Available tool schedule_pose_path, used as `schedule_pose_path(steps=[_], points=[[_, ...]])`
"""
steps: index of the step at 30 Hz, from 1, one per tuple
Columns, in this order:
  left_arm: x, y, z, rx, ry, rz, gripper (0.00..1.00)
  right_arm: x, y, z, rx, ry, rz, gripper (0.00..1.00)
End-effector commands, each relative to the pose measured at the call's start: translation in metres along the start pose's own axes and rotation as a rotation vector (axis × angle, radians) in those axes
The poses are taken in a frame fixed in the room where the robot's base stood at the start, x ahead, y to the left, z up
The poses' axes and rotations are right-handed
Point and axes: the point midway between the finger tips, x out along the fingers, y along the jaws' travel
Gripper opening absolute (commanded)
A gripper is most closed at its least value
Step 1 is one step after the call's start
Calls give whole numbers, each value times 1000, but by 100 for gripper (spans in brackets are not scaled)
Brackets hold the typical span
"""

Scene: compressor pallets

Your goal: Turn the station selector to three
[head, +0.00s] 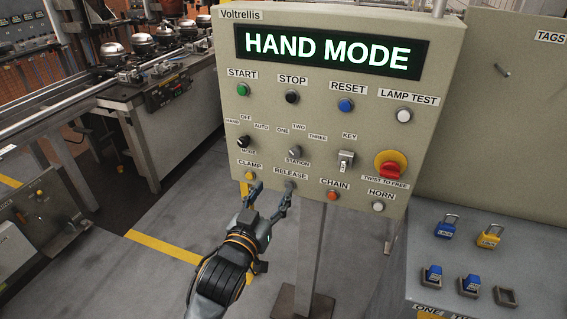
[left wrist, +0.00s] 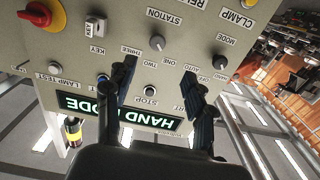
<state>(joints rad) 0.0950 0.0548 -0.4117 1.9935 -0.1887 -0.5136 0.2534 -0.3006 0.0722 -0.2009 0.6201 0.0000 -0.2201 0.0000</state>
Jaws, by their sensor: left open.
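The station selector (head: 294,152) is a small grey knob on the beige control panel, below the labels ONE, TWO and THREE. Which label it points at is too small to tell. It also shows in the left wrist view (left wrist: 158,42), where the panel appears upside down. My left gripper (head: 270,191) is open and empty, in front of the panel's lower part, below the selector in the head view. In the left wrist view its two fingers (left wrist: 163,78) stand apart, with the selector beyond the tips and roughly between them. My right gripper is not in view.
The dark mode knob (head: 243,142) is left of the selector; the key switch (head: 345,160) and red twist-to-free button (head: 390,165) are right. The display (head: 330,52) reads HAND MODE. A bench with padlocks (head: 447,226) stands at lower right; a conveyor (head: 150,75) is at left.

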Motion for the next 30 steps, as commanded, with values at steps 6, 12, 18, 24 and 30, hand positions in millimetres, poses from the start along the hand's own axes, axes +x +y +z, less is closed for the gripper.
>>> schedule_pose_path(steps=[6,12,18,24,30], points=[[19,1,-8,-1,12,1,54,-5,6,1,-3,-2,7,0],[58,1,-9,0,11,2,54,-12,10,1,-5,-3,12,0],[96,1,-8,1,10,1,54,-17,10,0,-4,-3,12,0],[123,1,-7,-1,9,1,54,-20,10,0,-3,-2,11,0],[135,1,-7,-1,10,2,54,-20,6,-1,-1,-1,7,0]])
